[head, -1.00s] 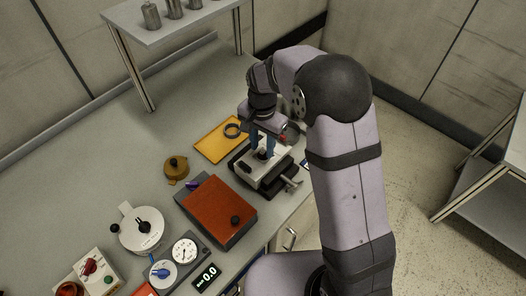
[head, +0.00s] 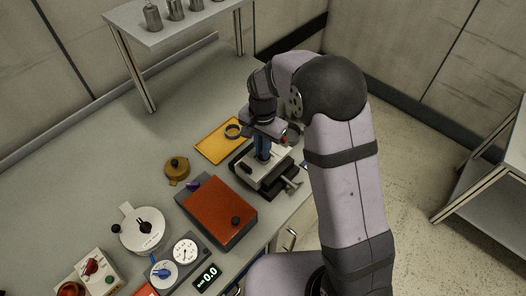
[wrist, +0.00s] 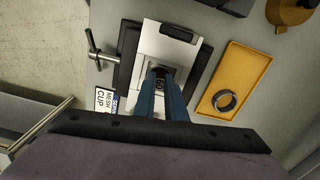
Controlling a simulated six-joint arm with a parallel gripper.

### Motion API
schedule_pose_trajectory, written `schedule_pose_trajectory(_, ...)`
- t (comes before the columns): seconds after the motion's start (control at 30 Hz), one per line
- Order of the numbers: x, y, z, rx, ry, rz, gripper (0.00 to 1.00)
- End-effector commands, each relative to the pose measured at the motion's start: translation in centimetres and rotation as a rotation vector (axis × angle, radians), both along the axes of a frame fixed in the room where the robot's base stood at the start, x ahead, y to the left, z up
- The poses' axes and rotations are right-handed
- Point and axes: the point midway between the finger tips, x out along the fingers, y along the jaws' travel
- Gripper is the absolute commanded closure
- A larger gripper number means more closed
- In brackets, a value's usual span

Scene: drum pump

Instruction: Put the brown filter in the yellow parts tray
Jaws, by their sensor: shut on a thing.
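The yellow parts tray (head: 222,141) lies flat on the bench behind the grey fixture, with a dark ring in it. It also shows at the right of the wrist view (wrist: 208,105). My gripper (head: 262,147) points down over the fixture, its blue fingers close together. In the wrist view, the fingers (wrist: 162,92) are shut on a small dark piece with a pale number (wrist: 159,82), at the fixture's opening. This piece seems to be the brown filter, but its colour is hard to tell. Its lower part is hidden, so I cannot tell if it is clear of the opening.
The grey fixture (wrist: 160,50) has a side handle and a pale hinged plate. A label card (wrist: 105,101) reading "MESH CUP" lies beside it. A brown knobbed part (head: 176,169) and a red-topped box (head: 217,212) stand to the left. Bench between is clear.

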Motion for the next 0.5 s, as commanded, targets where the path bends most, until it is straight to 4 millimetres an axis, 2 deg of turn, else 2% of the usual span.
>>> schedule_pose_trajectory(0.17,0.1,0.0,1.7,0.001,-0.005,0.0,1.0)
schedule_pose_trajectory(0.5,0.1,0.0,7.3,0.001,-0.005,0.0,1.0)
